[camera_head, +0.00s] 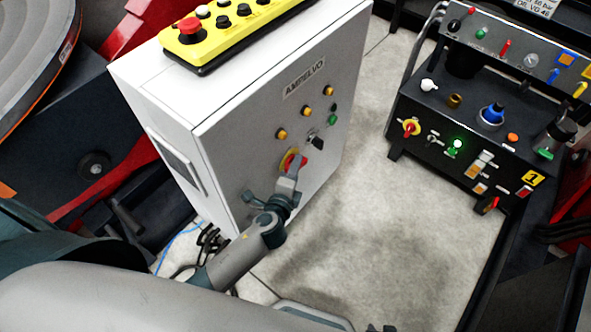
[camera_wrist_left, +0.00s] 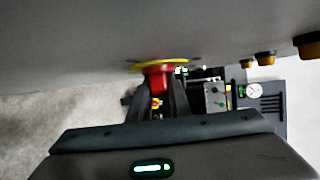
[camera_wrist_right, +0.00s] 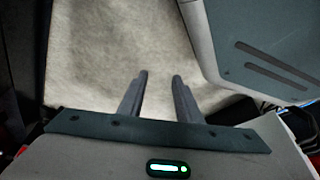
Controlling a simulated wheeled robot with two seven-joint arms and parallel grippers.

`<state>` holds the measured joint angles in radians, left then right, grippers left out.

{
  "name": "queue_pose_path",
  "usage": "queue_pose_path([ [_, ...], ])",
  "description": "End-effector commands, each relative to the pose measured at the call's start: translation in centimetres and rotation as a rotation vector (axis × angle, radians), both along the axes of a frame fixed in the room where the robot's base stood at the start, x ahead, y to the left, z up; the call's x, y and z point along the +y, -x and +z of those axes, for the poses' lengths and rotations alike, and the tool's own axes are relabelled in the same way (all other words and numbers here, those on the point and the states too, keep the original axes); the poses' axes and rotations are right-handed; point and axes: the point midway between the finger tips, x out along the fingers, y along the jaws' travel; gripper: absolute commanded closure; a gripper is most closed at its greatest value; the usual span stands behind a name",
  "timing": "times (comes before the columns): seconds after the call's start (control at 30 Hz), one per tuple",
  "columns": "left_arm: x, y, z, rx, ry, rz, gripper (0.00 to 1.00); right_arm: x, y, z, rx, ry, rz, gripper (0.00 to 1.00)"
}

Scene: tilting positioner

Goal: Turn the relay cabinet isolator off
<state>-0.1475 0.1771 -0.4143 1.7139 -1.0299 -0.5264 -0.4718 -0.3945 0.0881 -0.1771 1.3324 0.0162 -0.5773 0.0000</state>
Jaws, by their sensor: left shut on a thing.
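The relay cabinet (camera_head: 265,115) is a white box marked "AMPELVO", standing at the middle left of the head view. Its isolator is a red handle (camera_wrist_left: 158,80) on a round yellow plate (camera_wrist_left: 165,64), low on the front face. In the head view the isolator (camera_head: 287,160) is partly covered by my left gripper (camera_head: 294,172). The left fingers are shut on the red handle, one on each side. The handle's exact angle is hard to tell. My right gripper (camera_wrist_right: 159,77) is open and empty above the pale floor.
Yellow buttons (camera_head: 281,134), a green button and a black selector (camera_head: 316,143) sit near the isolator. A yellow control box (camera_head: 225,25) with a red mushroom button lies on top of the cabinet. A dark console (camera_head: 460,150) stands at right. Clear floor (camera_head: 365,190) lies between.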

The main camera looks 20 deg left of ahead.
Motion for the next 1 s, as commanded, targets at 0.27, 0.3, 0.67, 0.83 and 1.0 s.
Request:
queue_pose_path([
  [0.27,0.1,0.0,-0.5,-0.045,0.015,0.003,1.0,-1.8,1.7,-0.8,0.124,0.033,-0.013,0.69],
  [0.3,0.2,0.0,-0.5,-0.051,0.018,0.003,1.0,-1.5,1.2,0.1,0.118,0.03,-0.012,0.69],
  [0.67,0.2,0.0,-0.6,-0.111,0.039,0.003,1.0,-0.6,-0.9,7.1,0.103,0.029,-0.01,0.69],
  [0.83,0.1,0.0,-0.6,-0.139,0.049,0.003,1.0,-0.5,-1.0,10.8,0.098,0.03,-0.011,0.69],
  [1.0,0.2,0.0,-0.5,-0.164,0.059,0.004,1.0,-0.5,-0.5,14.5,0.094,0.032,-0.012,0.69],
])
